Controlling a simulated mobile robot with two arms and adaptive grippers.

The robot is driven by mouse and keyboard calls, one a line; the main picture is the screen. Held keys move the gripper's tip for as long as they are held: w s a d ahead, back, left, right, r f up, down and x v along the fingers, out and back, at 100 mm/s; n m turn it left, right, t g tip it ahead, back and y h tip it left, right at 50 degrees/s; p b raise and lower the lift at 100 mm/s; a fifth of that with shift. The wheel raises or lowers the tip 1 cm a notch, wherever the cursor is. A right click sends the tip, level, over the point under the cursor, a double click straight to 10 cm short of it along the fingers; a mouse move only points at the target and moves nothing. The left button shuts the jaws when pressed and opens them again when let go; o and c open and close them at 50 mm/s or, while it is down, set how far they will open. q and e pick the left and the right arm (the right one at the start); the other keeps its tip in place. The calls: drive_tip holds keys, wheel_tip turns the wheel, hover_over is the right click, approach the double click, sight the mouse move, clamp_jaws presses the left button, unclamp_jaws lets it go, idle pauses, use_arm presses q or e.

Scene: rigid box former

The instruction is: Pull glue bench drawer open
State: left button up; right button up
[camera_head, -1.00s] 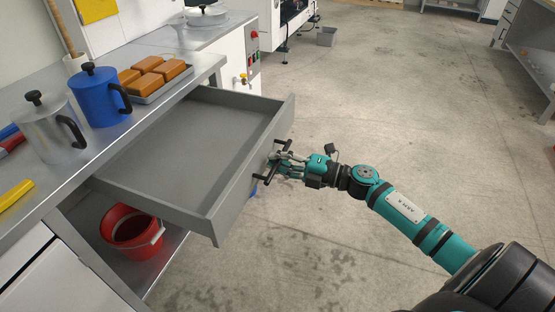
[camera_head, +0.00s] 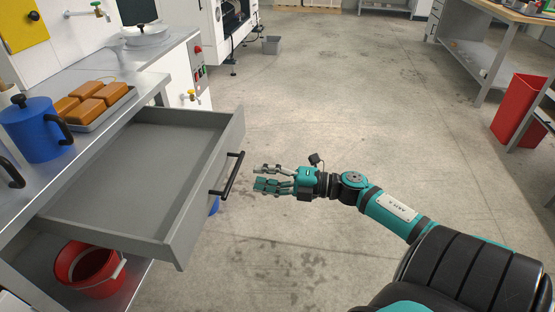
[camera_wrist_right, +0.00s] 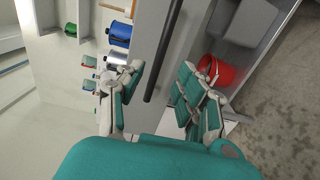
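The grey glue bench drawer (camera_head: 140,185) stands pulled far out of the bench, and its inside looks empty. Its black bar handle (camera_head: 232,176) is on the front panel. My right gripper (camera_head: 262,178) is open and empty, a short gap to the right of the handle in the head view. In the right wrist view the handle (camera_wrist_right: 163,50) runs beyond and between the spread fingers of my right gripper (camera_wrist_right: 158,95), not gripped. My left gripper is not in view.
On the bench top (camera_head: 95,62) are a blue pot (camera_head: 35,130) and a tray of orange blocks (camera_head: 85,103). A red bucket (camera_head: 90,270) sits on the shelf below the drawer. The floor (camera_head: 340,110) right of the drawer is clear.

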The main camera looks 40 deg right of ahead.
drive_tip(key=v, duration=0.4)
idle(0.5)
